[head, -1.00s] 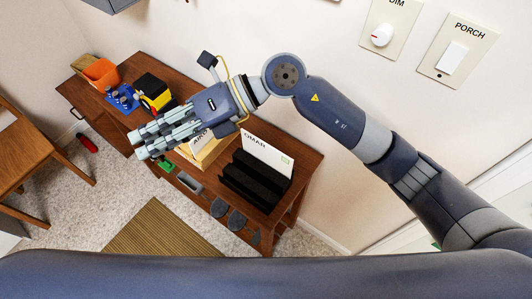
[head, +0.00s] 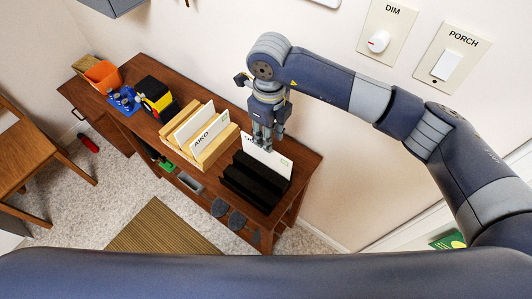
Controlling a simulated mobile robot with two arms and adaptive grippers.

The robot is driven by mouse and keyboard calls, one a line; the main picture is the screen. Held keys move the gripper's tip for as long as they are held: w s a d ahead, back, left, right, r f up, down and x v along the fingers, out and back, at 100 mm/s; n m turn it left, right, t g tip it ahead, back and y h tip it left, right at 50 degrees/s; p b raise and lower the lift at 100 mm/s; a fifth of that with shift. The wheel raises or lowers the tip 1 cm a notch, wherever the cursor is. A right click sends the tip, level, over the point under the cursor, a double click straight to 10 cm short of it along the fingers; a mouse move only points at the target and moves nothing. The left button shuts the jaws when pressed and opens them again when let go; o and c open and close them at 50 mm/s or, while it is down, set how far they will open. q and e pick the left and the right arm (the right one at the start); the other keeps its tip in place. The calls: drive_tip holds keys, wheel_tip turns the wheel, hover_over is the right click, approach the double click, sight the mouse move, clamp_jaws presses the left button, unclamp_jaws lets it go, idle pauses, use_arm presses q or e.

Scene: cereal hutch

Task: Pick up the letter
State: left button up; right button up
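A white letter (head: 276,161), marked OMAR in the earlier frame, stands in a black slotted rack (head: 243,187) on the brown hutch. Its lettering is now mostly covered by my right gripper (head: 267,143). The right gripper points down at the letter's top edge, and its fingertips overlap that edge in the picture. I cannot tell whether the fingers touch or grip it. A second white letter marked AIKO (head: 205,135) stands in a light wooden rack (head: 213,153) to the left, with another white card behind it. My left gripper is not in view.
The hutch top (head: 290,207) also holds a yellow and black object (head: 154,95), a blue stand (head: 123,101) and an orange bin (head: 102,74). The wall with the DIM (head: 378,41) and PORCH (head: 447,66) switches is close behind the arm. A wooden chair (head: 38,150) stands at left.

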sight(266, 157)
drive_tip(key=f+p, duration=0.2)
drive_tip(key=f, duration=0.1)
drive_tip(key=f+p, duration=0.1)
drive_tip(key=shift+s+a+f, duration=0.25)
drive_tip(key=shift+a+f, duration=0.05)
drive_tip(key=shift+a, duration=0.05)
drive_tip(key=shift+f, duration=0.35)
clamp_jaws()
